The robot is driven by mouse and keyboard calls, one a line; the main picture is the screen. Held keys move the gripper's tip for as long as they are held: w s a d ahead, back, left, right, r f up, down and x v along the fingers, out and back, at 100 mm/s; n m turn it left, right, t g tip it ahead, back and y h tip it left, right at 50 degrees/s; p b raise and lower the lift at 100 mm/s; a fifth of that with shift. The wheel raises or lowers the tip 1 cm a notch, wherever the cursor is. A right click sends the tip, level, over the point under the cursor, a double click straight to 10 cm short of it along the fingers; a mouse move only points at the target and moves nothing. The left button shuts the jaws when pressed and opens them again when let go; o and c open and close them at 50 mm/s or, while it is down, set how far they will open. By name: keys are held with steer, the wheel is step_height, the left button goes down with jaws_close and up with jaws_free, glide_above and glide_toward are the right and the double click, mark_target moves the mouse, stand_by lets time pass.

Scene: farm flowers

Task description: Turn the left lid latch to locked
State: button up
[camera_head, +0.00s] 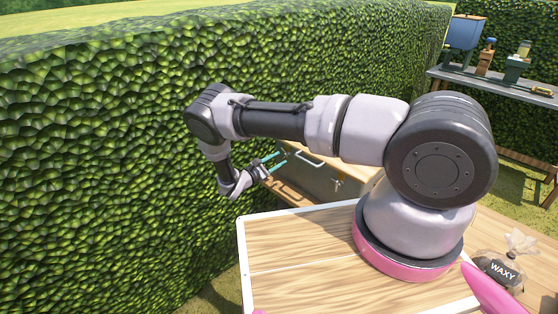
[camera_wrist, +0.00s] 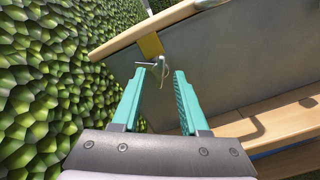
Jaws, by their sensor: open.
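A grey box (camera_head: 318,172) with a wooden lid stands beyond my board. Its front has a bar handle (camera_head: 308,158) and a small brass latch (camera_head: 338,184) to the right. In the wrist view, a metal latch (camera_wrist: 157,64) sits below a yellow plate (camera_wrist: 150,45) at the lid's edge (camera_wrist: 140,30), on the grey front panel (camera_wrist: 235,75). My gripper (camera_wrist: 160,73) is open, its two teal fingers pointing toward this latch, one on each side in the picture. Contact cannot be told. In the head view my gripper (camera_head: 278,161) is at the box's left end and hides that latch.
A tall hedge (camera_head: 110,130) runs close along the left of my arm and gripper. The box rests on a wooden bench (camera_head: 290,193). A far table (camera_head: 495,84) holds a blue container and tools.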

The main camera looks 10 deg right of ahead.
steer(key=shift+w+d, duration=0.25)
steer(key=shift+d, duration=0.15)
jaws_close()
steer(key=shift+m, duration=0.4)
steer(key=m, duration=1.1)
steer(key=shift+f, duration=0.1)
steer(key=shift+s, duration=0.1)
stand_by(0.4)
